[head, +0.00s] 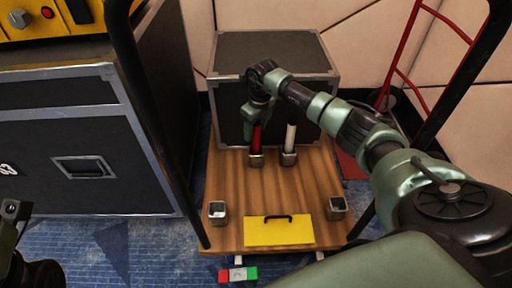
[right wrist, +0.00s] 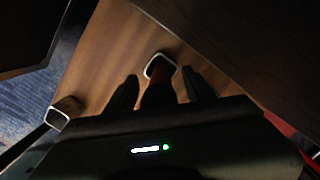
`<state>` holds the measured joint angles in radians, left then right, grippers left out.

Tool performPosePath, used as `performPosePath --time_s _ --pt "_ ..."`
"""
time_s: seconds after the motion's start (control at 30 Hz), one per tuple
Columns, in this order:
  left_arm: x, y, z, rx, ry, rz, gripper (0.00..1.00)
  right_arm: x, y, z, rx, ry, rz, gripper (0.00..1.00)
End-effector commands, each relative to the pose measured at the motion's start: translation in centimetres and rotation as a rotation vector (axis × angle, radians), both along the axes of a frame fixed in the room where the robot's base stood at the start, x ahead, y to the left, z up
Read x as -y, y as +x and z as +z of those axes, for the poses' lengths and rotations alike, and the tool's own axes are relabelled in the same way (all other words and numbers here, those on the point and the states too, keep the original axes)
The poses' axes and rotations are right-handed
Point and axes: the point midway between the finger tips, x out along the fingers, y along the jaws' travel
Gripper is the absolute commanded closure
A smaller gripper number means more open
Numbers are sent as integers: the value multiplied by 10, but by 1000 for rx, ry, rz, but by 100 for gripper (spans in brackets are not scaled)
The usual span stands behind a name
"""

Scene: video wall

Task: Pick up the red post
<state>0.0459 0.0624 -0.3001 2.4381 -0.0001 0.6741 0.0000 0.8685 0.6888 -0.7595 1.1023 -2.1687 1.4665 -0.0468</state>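The red post (head: 256,141) stands upright in a square metal socket (head: 256,160) on the wooden cart deck. My right gripper (head: 257,112) is over its upper part, pointing down and hiding its top. In the right wrist view, the red post (right wrist: 157,92) lies between the two dark fingers of my right gripper (right wrist: 160,76), with a gap on each side. The fingers look open. A white post (head: 291,137) stands in another socket just to the right, partly behind my arm. Part of my left arm shows at the lower left; its fingers cannot be made out.
The cart deck (head: 230,190) also bears two empty-looking sockets (head: 217,209) (head: 337,206) and a yellow panel (head: 279,231). A dark case (head: 270,55) stands behind the posts. Black cart rails rise on both sides. A large case (head: 95,150) stands left.

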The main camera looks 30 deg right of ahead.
Motion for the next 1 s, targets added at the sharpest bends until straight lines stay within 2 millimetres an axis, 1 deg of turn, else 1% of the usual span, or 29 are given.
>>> performPosePath --time_s 0.03,0.07,0.1,0.17,0.2,1.0 --pt "0 0 0 0 0 0 100 0 0 0 0 0 0 62" --pt "0 0 0 0 0 0 100 0 0 0 0 0 0 71" --pt "0 0 0 0 0 0 100 0 0 0 0 0 0 82" --pt "0 0 0 0 0 0 100 0 0 0 0 0 0 98" --pt "0 0 0 0 0 0 100 0 0 0 0 0 0 100" --pt "0 0 0 0 0 -1 100 0 0 0 -1 1 0 100"
